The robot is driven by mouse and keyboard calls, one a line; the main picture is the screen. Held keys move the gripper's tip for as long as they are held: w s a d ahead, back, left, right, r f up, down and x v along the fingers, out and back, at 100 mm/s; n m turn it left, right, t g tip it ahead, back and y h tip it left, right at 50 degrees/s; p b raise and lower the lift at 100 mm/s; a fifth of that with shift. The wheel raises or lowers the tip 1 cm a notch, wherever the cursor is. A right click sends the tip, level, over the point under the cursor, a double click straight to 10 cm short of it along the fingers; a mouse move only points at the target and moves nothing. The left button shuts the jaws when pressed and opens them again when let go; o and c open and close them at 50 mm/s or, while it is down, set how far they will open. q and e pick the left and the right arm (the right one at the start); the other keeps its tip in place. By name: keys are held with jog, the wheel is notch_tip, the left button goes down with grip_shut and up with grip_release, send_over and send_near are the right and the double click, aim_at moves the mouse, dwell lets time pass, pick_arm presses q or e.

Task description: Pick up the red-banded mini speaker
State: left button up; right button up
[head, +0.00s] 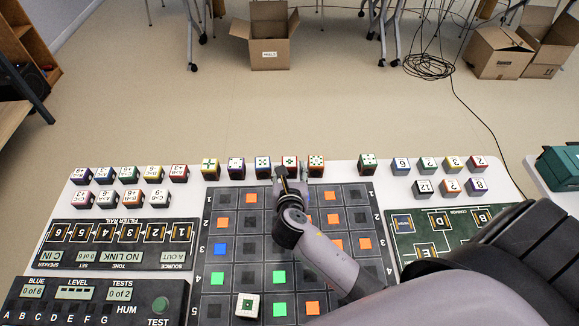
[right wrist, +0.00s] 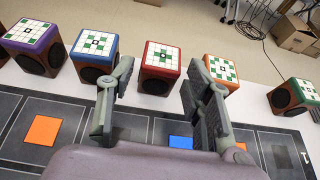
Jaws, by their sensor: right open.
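The red-banded mini speaker (head: 290,161) is a small dark cube with a white, green-marked top. It stands upright in the row along the board's far edge. In the right wrist view, the red-banded speaker (right wrist: 160,66) shows between my fingertips, its dark round front facing me. My right gripper (head: 291,180) is at the near side of this speaker, partly hiding its lower front. In the wrist view, the right gripper (right wrist: 160,88) is open and empty, one finger to each side. I cannot tell whether a finger touches anything. My left gripper is not in view.
A blue-banded speaker (right wrist: 95,54) stands close to the left finger and an orange-banded one (right wrist: 222,69) close to the right finger. A green-banded speaker (right wrist: 296,95) is farther right.

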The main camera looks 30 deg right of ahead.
aim_at(290, 163)
jog(key=x, duration=0.4)
jog(key=shift+w+d+r, duration=0.2)
jog(key=shift+w+d, duration=0.1)
jog(key=shift+w, duration=0.1)
jog(key=c, duration=1)
